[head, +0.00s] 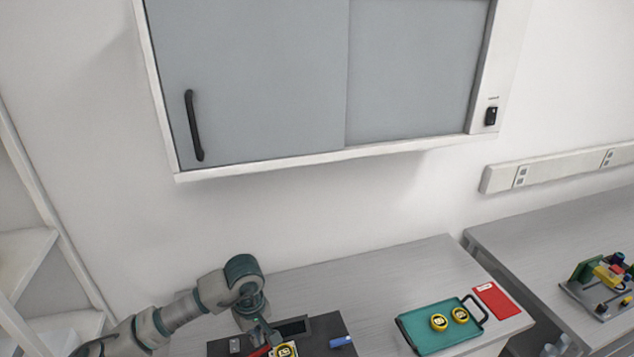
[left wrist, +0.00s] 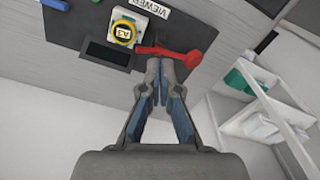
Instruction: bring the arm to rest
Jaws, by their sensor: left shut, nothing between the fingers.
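My left arm (head: 185,310) comes in from the lower left of the head view, over the bench. My left gripper (left wrist: 160,68) is shut and empty in the left wrist view. Its fingertips are at the red lever (left wrist: 188,56) of the dark viewer unit (left wrist: 75,35); I cannot tell whether they touch it. A yellow-ringed round piece marked A3 (left wrist: 123,32) sits in a pale holder on the unit. In the head view the gripper's tips are hard to make out near that unit (head: 332,325). A grey part at the lower right edge may be my right gripper (head: 560,346).
A teal tray (head: 425,343) with two yellow-ringed pieces stands on the bench, a red booklet (head: 493,301) beside it. A blue item (head: 342,341) lies on the dark unit. A grey cabinet (head: 260,80) hangs above. A colourful device (head: 605,280) stands on the right bench.

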